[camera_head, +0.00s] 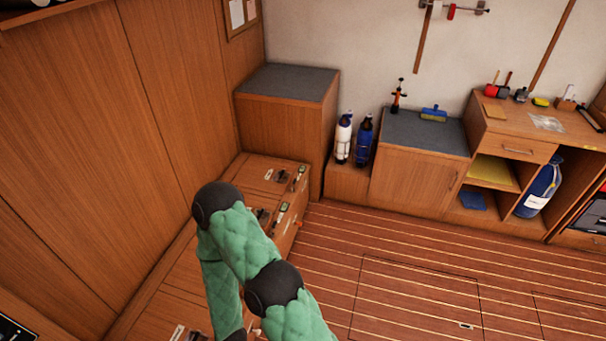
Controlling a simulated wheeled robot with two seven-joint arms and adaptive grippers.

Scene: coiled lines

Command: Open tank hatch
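The wooden floor on the right has a rectangular hatch panel (415,295) marked by dark seams, and it lies flush and closed. A small pale metal latch or pull (466,325) is set in it near the bottom edge of the view. Another seamed panel (570,318) lies to its right and is cut off by the frame. I cannot tell which panel is the tank hatch. One of my green padded arms rises from the bottom centre, left of the floor panels. Neither gripper shows.
Low wooden lockers (190,275) with latches run along the left wall, partly behind my arm. Wooden cabinets (415,180) line the back, with a white bottle (343,140) and a blue bottle (364,142) beside them. The striped floor (350,235) between is clear.

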